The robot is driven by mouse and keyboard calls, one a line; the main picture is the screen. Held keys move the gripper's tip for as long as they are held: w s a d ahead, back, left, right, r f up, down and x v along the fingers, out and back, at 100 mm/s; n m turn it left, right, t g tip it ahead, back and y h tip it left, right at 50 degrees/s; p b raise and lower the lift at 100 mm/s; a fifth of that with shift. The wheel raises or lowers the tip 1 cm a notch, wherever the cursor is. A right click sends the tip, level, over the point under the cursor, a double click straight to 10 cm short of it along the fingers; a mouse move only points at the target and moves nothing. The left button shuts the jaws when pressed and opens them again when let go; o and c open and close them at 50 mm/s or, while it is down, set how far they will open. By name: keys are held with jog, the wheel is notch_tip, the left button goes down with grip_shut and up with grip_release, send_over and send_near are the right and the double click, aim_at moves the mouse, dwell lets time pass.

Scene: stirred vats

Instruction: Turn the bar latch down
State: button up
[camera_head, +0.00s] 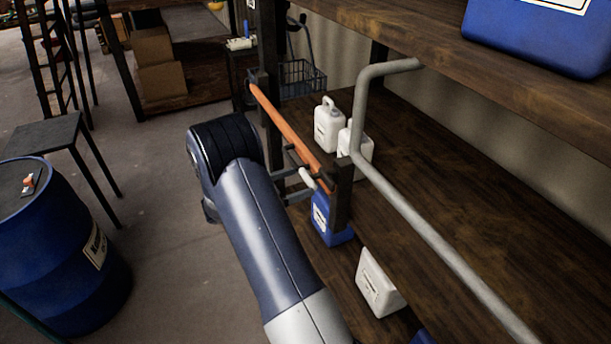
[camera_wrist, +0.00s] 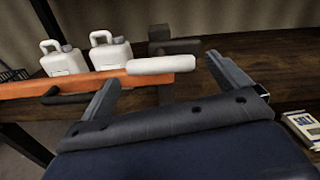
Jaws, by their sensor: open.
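The bar latch is a long orange bar (camera_head: 285,125) along the front of the rack, between two dark uprights. In the wrist view the orange bar (camera_wrist: 85,90) runs nearly level from the left edge to a dark bracket. A white rounded handle (camera_wrist: 162,65) sits at its right end; this handle (camera_head: 307,179) also shows in the head view. My gripper (camera_wrist: 164,76) is open, with one finger on each side of the handle in the picture. No contact shows, and the depth between fingers and handle is hard to tell. In the head view my gripper (camera_head: 298,174) is small and partly hidden.
White jugs (camera_head: 328,124) stand on the shelf behind the bar. A blue jug (camera_head: 331,217) and a white jug (camera_head: 379,283) are lower down. A grey bent pipe (camera_head: 420,225) runs along the shelf. A blue drum (camera_head: 62,245) stands left; the floor between is clear.

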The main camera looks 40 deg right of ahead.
aim_at(306, 177)
jog(key=shift+p+x, duration=0.3)
jog(key=shift+x, duration=1.45)
jog(key=c, duration=1)
